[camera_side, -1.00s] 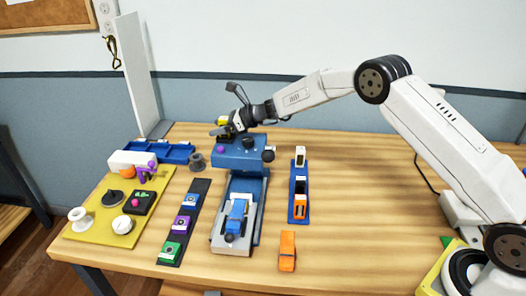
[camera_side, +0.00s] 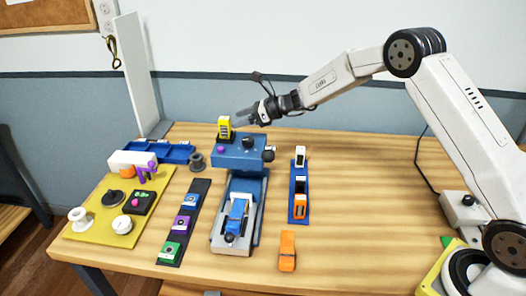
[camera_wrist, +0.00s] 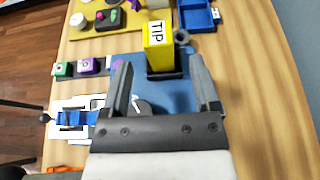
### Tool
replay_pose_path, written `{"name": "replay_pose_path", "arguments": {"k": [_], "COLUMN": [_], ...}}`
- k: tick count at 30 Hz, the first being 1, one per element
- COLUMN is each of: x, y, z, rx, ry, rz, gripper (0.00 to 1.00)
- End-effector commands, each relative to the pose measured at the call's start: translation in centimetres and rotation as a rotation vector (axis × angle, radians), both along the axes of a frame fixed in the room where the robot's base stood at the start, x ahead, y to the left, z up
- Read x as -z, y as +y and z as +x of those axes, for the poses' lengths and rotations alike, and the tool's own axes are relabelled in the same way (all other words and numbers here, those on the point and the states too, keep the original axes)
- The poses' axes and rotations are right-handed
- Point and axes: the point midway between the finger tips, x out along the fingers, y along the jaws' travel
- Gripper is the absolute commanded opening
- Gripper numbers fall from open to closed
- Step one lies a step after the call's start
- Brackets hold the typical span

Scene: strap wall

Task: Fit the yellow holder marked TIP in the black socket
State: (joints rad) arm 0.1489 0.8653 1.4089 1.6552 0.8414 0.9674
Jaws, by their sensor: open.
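The yellow holder (camera_side: 225,127) stands upright in the black socket (camera_side: 228,138) on top of the blue machine (camera_side: 240,153). In the wrist view the yellow holder (camera_wrist: 157,46) shows its TIP label, with the black socket (camera_wrist: 165,74) around its lower end. How deep the holder sits in the socket I cannot tell. My gripper (camera_side: 240,116) is open and empty, to the right of the holder and apart from it. In the wrist view my gripper's two fingers (camera_wrist: 160,82) are spread, and the holder stands beyond them.
A blue rack (camera_side: 299,190) with a white and an orange holder stands right of the machine; a loose orange piece (camera_side: 287,251) lies in front. A dark strip (camera_side: 184,222) with coloured blocks and a yellow mat (camera_side: 97,225) lie left.

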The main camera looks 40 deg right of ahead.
Motion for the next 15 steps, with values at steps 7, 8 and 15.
{"name": "replay_pose_path", "arguments": {"k": [7, 8, 15], "x": [-1.3, -1.4, -1.8], "y": [-2.2, -2.4, -3.0], "z": [-2.1, -2.3, -3.0], "rx": [0.002, 0.001, -0.001], "ry": [-0.001, 0.000, 0.000], "rz": [-0.001, 0.000, 0.000], "gripper": [0.79, 0.79, 0.79]}}
